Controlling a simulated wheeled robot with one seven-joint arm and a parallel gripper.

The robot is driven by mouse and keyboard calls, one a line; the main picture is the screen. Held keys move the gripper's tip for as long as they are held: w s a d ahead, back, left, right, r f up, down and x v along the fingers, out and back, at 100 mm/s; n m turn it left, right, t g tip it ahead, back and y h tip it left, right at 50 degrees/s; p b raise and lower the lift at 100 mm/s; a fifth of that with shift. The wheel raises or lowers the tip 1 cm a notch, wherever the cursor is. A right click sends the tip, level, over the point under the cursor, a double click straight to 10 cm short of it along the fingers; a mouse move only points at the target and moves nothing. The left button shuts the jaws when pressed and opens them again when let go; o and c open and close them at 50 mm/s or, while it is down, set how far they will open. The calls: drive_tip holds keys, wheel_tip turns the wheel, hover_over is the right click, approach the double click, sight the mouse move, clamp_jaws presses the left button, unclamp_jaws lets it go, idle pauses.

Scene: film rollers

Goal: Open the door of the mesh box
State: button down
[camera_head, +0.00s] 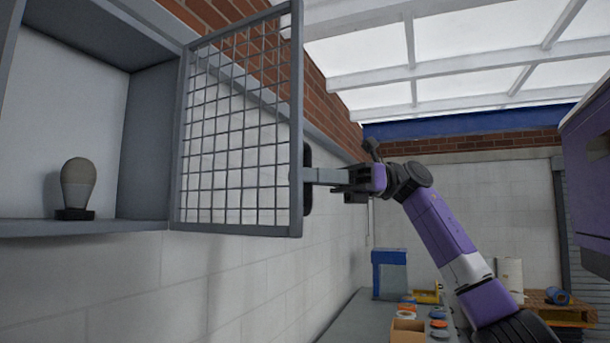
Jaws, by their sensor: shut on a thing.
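The mesh box (148,130) is a grey wall-mounted cabinet at the upper left, with its inside exposed. Its mesh door (238,130) is a grey frame with a wire grid, swung out to the right of the box on its left-hand edge. A dark handle (308,178) sits at the door's free right edge. My gripper (330,178) comes from the right, level with the lower part of the door, and is shut at the handle. The fingertips at the handle are partly hard to make out.
A bulb-shaped object on a dark base (77,188) stands inside the box. Below right, a grey bench (350,322) carries a blue-topped container (389,272), a cardboard box (408,330) and several coloured rolls. A pallet (560,311) stands farther right. A white wall runs behind the door.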

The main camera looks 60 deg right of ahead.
drive_tip(key=c, duration=1.4)
unclamp_jaws()
drive_tip(key=shift+w, duration=0.1)
drive_tip(key=b+v, duration=0.1)
drive_tip(key=v, duration=0.6)
drive_tip(key=shift+s+d, duration=0.25)
drive_tip(key=shift+d, duration=0.05)
